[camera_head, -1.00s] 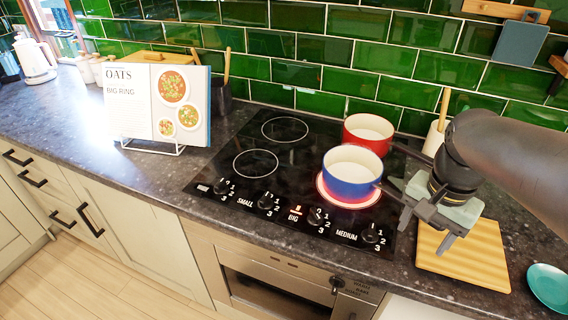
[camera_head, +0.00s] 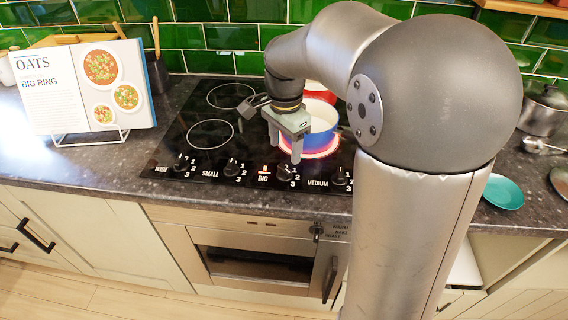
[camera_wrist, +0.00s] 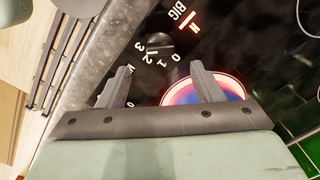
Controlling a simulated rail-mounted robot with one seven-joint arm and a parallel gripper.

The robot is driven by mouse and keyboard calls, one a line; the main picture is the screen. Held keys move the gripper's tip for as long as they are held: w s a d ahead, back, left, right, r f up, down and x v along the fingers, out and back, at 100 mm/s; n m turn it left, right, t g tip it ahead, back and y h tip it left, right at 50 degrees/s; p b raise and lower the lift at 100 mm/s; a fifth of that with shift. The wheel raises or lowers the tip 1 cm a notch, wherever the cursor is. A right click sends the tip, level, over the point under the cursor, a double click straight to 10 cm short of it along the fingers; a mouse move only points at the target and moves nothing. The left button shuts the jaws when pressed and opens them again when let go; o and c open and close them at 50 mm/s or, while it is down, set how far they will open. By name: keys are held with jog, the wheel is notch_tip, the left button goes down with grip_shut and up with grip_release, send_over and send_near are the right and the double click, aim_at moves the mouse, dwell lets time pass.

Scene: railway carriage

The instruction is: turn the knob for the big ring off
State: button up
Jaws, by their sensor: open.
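The big-ring knob (camera_head: 285,172) is a small black knob on the hob's front strip, right of the label BIG, where a red light is lit. It also shows in the wrist view (camera_wrist: 160,42), with white numbers beside it. The big ring (camera_head: 328,153) glows red under a blue pan (camera_head: 325,135). My gripper (camera_head: 284,150) is open and empty, pointing down just above and behind the knob. In the wrist view its fingers (camera_wrist: 160,82) are spread, with the knob ahead of the gap between them, apart from both.
Other knobs sit close by: MEDIUM (camera_head: 341,178) to the right, SMALL (camera_head: 233,167) to the left. A red pan (camera_head: 318,91) stands behind the blue pan. A recipe book (camera_head: 85,85) stands at left. A teal plate (camera_head: 503,191) lies at right.

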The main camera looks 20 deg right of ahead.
aim_at(284, 168)
notch_tip(284, 168, down, 6)
jog(key=shift+f, duration=0.25)
jog(key=c, duration=1)
